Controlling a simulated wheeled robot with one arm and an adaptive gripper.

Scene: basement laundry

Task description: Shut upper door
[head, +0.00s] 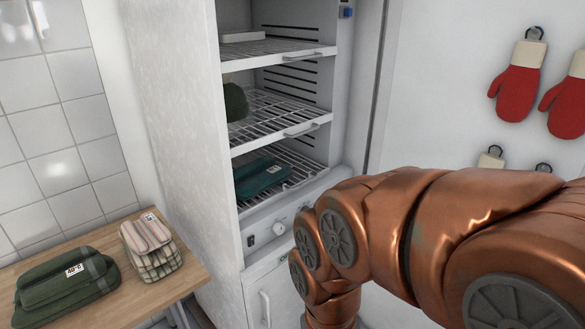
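A tall white cabinet (172,130) stands in the middle of the head view. Its upper compartment is open to view, with several wire shelves (285,118) inside. A narrow white panel (362,90) runs upright along the right side of the opening. It may be the upper door swung wide open, but I cannot tell it surely from the frame or wall. Below the shelves is a strip with a knob (279,229), and under it a lower door with an upright handle (265,309). My copper arm reaches in from the right and bends down at the bottom. My gripper is out of view.
Folded teal cloth (262,178) and a dark green round thing (235,102) are on the shelves. A wooden table (140,296) at lower left bears green and striped folded cloths. Red mitts (517,92) hang on the white surface at right.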

